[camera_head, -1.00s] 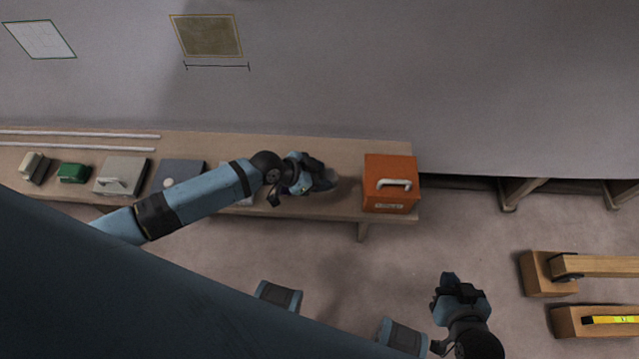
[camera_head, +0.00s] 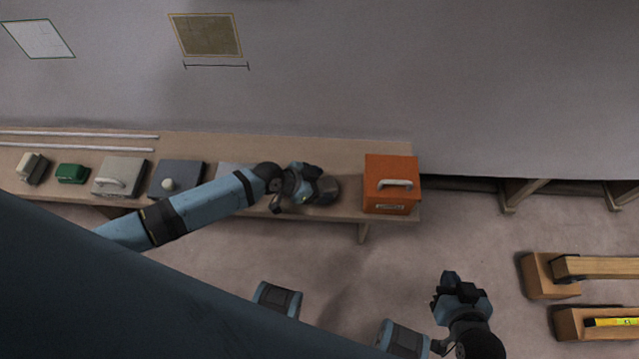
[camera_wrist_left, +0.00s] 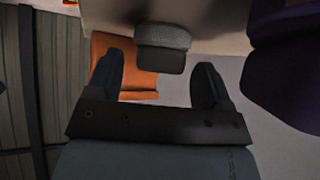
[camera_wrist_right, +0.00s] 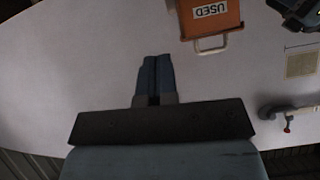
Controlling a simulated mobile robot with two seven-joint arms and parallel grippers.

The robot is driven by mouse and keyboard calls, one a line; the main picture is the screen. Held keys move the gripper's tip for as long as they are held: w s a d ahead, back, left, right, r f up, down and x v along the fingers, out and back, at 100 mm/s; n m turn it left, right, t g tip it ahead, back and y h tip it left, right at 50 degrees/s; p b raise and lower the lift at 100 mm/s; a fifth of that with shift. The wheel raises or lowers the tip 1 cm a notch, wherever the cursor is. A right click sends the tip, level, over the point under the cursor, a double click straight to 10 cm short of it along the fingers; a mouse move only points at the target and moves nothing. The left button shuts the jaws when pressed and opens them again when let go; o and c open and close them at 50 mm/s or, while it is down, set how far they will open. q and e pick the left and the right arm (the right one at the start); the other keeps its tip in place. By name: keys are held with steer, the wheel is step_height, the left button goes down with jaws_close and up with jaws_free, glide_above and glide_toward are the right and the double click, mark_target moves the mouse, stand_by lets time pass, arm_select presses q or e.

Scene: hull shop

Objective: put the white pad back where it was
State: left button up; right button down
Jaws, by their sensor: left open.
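My left gripper (camera_head: 310,190) is open and empty over the bench, left of the orange box. In the left wrist view a grey textured block with a darker lower part (camera_wrist_left: 163,45) lies beyond and between the open fingers (camera_wrist_left: 160,82), apart from them. In the head view a dark grey rounded thing (camera_head: 327,189) shows beside that gripper. I cannot tell for sure which thing is the white pad. A pale flat piece (camera_head: 232,171) on the bench is partly hidden by my left arm. My right gripper (camera_head: 455,284) is shut and empty, away from the bench; its fingers (camera_wrist_right: 154,78) are together.
The bench (camera_head: 285,150) carries an orange box with a handle (camera_head: 390,170), a dark box with a pale knob (camera_head: 180,172), a grey box with a handle (camera_head: 123,168), a green block (camera_head: 72,173) and a cream-and-dark block (camera_head: 32,166). Wooden blocks (camera_head: 545,280) stand at right.

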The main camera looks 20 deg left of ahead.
arm_select(q)
steer(key=shift+r, duration=0.15)
steer(key=p+v, duration=0.2)
steer(key=v, duration=0.9)
steer(key=s+d+r+n+t, duration=0.1)
steer(key=s+d+n+t, duration=0.2)
steer(key=s+d, duration=0.3)
steer(key=s+a+n+t+y, duration=0.1)
steer(key=s+a+n+y, duration=0.1)
steer(key=s+n+y, duration=0.2)
steer(key=shift+s+a+r+n+t, duration=0.3)
steer(key=shift+s+n, duration=0.2)
steer(key=shift+s, duration=0.2)
arm_select(e)
steer(key=shift+d+r, duration=0.1)
steer(key=shift+r, duration=0.2)
arm_select(q)
step_height(320, 180, up, 14)
steer(key=a+p, duration=0.1)
steer(key=p, duration=1.6)
steer(key=shift+s+r+m, duration=0.25)
steer(key=shift+s+m, duration=0.05)
steer(key=shift+s, duration=0.05)
arm_select(e)
step_height(320, 180, up, 15)
steer(key=s+d, duration=0.1)
steer(key=shift+f, duration=0.2)
